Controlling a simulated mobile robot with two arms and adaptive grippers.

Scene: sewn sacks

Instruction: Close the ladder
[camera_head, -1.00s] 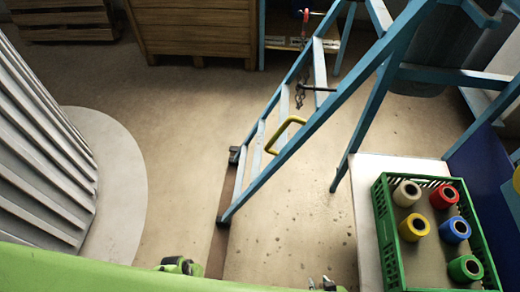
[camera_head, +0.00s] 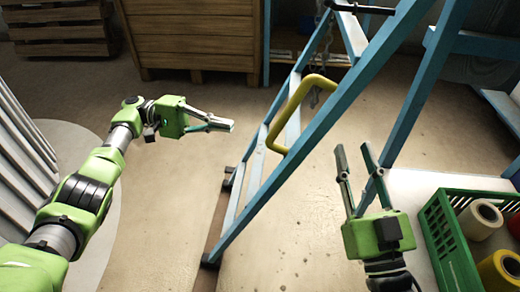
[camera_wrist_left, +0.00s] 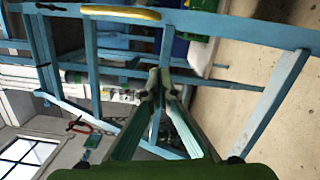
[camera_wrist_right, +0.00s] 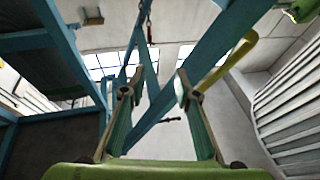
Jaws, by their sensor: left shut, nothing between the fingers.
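The blue stepladder (camera_head: 350,95) stands spread open, its stepped front half leaning left and its rear leg (camera_head: 420,95) to the right. A yellow handle (camera_head: 290,108) is on its front rail; it also shows in the left wrist view (camera_wrist_left: 120,13) and the right wrist view (camera_wrist_right: 230,65). My left gripper (camera_head: 228,126) is shut and empty, left of the ladder and apart from it. My right gripper (camera_head: 352,150) is open and empty, pointing up between the front rail and the rear leg. The ladder's top is out of the head view.
A green crate (camera_head: 450,245) with coloured spools (camera_head: 480,218) sits at the right, close to my right gripper. A wooden cabinet (camera_head: 195,35) and a slatted crate (camera_head: 60,30) stand at the back. A ribbed grey object (camera_head: 20,150) is at the left. Floor left of the ladder is clear.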

